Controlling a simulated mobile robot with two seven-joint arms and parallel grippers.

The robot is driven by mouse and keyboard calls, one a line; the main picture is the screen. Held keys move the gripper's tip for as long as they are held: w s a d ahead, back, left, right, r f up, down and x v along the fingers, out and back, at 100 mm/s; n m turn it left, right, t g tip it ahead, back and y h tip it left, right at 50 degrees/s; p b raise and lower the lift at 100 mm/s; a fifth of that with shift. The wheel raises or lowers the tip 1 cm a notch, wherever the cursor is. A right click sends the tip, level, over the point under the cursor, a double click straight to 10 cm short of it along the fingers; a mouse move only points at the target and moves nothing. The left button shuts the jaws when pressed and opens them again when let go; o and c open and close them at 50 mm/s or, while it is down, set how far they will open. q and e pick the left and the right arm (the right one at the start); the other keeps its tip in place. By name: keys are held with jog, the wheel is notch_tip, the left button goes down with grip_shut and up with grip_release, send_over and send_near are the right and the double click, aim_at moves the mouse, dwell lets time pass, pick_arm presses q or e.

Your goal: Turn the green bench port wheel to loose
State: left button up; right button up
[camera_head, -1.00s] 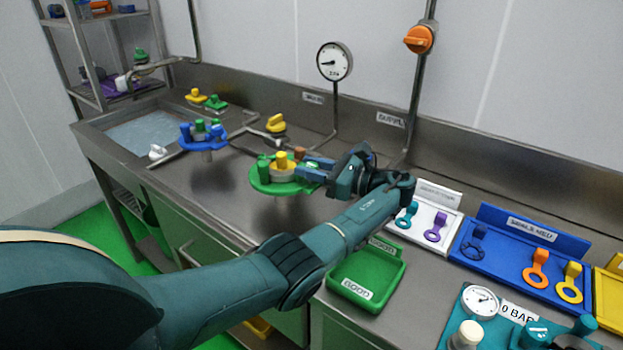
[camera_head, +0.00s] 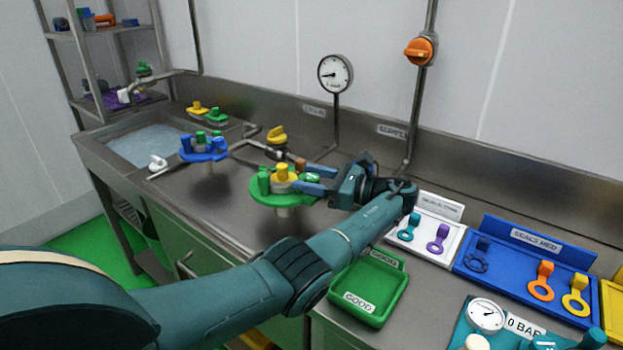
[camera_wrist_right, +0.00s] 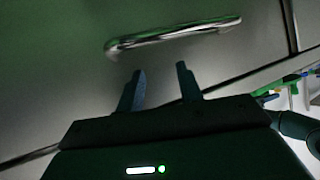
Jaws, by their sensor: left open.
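The green bench port wheel (camera_head: 283,199) is a flat green disc on a post above the steel bench, with green upright knobs and a yellow cap (camera_head: 281,172) at its centre. My left gripper (camera_head: 308,180) comes at it from the right, its fingers reaching the wheel's right side by a green knob. The fingers are apart; I cannot tell whether they touch the knob. My right gripper (camera_wrist_right: 160,88) shows in the right wrist view, its two fingers apart and empty, in front of a cabinet door with a metal handle (camera_wrist_right: 175,35).
A blue wheel (camera_head: 204,154) stands left of the green one, near the sink (camera_head: 145,145). A yellow valve handle (camera_head: 277,135) is behind. A green tray (camera_head: 367,287), white tray and blue seals tray (camera_head: 520,262) lie to the right. A gauge (camera_head: 335,73) stands at the back.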

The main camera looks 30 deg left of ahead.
aim_at(311, 176)
jog(key=shift+f, duration=0.1)
pick_arm(q)
notch_tip(311, 176, up, 10)
jog(key=shift+r+p, duration=0.1)
jog(key=shift+p, duration=0.9)
pick_arm(e)
jog(key=shift+s+d+r+n, duration=0.15)
jog(key=shift+r+n, duration=0.15)
jog(key=shift+r, duration=0.3)
